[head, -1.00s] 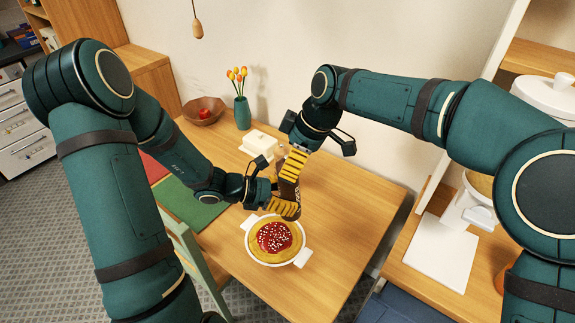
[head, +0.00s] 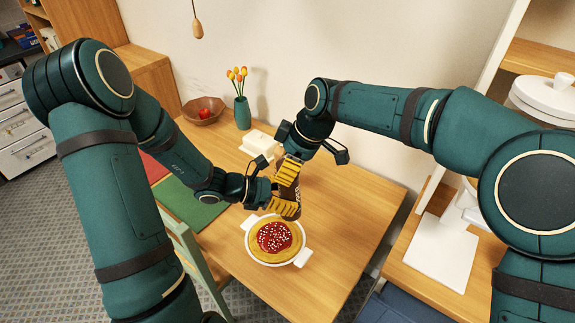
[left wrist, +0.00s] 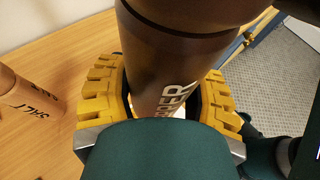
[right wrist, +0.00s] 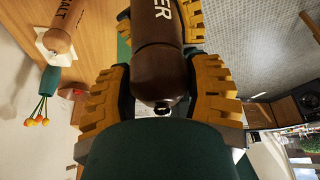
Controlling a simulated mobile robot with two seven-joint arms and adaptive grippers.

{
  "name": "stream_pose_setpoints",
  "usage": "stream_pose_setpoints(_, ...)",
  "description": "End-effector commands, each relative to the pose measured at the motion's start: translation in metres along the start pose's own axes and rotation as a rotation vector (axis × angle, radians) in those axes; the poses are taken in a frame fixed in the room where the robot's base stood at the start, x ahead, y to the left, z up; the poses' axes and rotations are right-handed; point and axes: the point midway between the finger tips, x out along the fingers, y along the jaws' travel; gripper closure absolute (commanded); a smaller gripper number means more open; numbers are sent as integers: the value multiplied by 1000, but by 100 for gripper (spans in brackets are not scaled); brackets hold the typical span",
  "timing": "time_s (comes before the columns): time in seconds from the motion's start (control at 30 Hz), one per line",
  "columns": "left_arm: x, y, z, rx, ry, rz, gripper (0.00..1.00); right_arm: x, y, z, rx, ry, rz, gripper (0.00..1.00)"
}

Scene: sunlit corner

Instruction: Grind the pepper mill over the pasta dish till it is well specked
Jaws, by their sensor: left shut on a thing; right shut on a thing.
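The dark brown pepper mill (left wrist: 170,70) is held by both grippers above the table. My left gripper (head: 284,205) is shut on its body, and the lettering shows between the yellow fingers in the left wrist view. My right gripper (head: 289,170) is above the left one, shut on the mill's top end (right wrist: 160,72). The pasta dish (head: 259,255) is a white, two-handled bowl just below the mill. It holds yellow pasta with red sauce (head: 274,238) and pale specks on top.
A salt mill (left wrist: 28,92) stands near the pepper mill. A white butter dish (head: 259,144), a green vase of tulips (head: 242,113) and a wooden bowl (head: 203,111) stand farther back. A green placemat (head: 188,205) lies left. The table's right side is clear.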

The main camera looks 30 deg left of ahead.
Motion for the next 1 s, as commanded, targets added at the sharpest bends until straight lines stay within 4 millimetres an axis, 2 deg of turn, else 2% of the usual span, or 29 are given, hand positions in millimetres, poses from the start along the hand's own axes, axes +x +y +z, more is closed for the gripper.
stream_pose_setpoints(0.27,0,0,0,1,1,0,88,-1,0,0,93,-1,47,82)
stream_pose_setpoints(1.0,0,0,-1,0,2,1,88,-2,0,0,558,5,268,82)
